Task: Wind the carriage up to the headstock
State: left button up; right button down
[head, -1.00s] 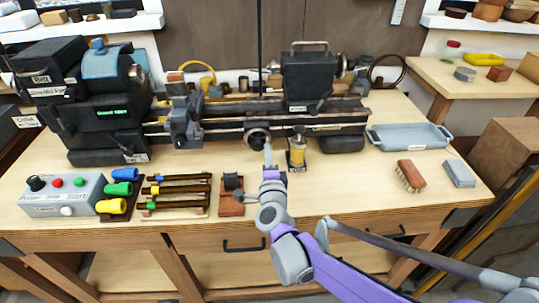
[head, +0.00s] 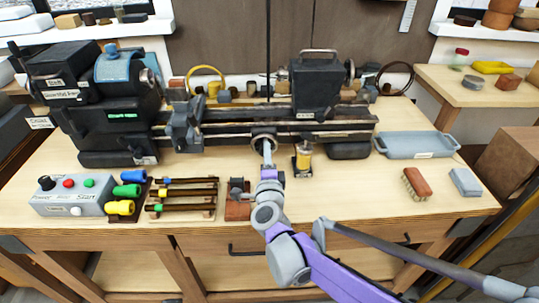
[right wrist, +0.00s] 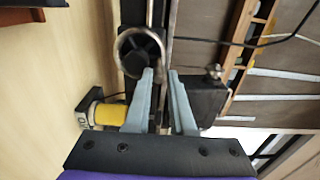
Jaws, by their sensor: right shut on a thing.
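The black lathe has its headstock (head: 115,105) at the left, with a green-lit display. A grey upright block (head: 186,127), which seems to be the carriage, sits on the bed a short way right of it. A round handwheel (head: 263,141) with a metal rim is on the lathe's front, right of that block. My right gripper (head: 267,152) is at the handwheel, shut on its rim. In the right wrist view, the fingers (right wrist: 162,74) reach the lower right rim of the handwheel (right wrist: 138,50) and partly cover it. My left gripper is not in view.
A yellow oiler (head: 303,158) stands close right of my gripper. The black tailstock (head: 315,85) is farther right. A control box (head: 72,195), coloured knobs and a tool rack (head: 185,197) lie at front left. A grey tray (head: 415,145) and a brush (head: 416,184) are right.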

jog(key=a, duration=0.1)
jog(key=a+f+b, duration=0.1)
jog(key=a, duration=0.1)
jog(key=shift+s+a, duration=0.1)
jog(key=shift+s, duration=0.05)
jog(key=c, duration=1)
grip_release()
jog(key=shift+o, duration=0.2)
jog(key=shift+s, duration=0.1)
jog(key=s, duration=0.6)
jog(key=shift+s, duration=0.4)
